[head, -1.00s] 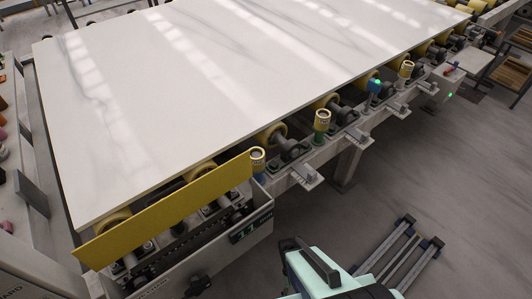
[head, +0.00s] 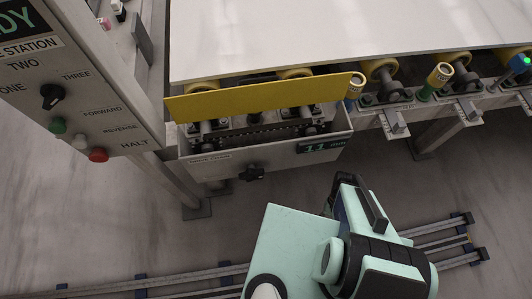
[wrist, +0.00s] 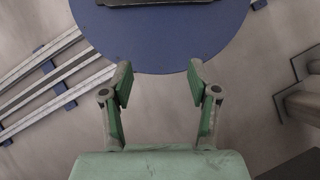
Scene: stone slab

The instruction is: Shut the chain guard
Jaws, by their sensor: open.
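The chain guard (head: 262,98) is a long yellow panel along the conveyor's near edge in the head view. It is tilted up, and the chain and sprockets (head: 258,130) show beneath it in the grey drive housing (head: 215,166). My gripper is open and empty in the wrist view (wrist: 160,85), its two green fingers apart above the floor and a blue disc. In the head view my arm is below and right of the housing, apart from the guard; the fingertips cannot be made out there.
A control post (head: 75,100) with a knob and coloured buttons stands at the left. A white stone slab (head: 350,35) lies on yellow rollers behind the guard. A black knob (head: 251,174) sticks out of the housing front. Floor rails (head: 190,278) run along the bottom.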

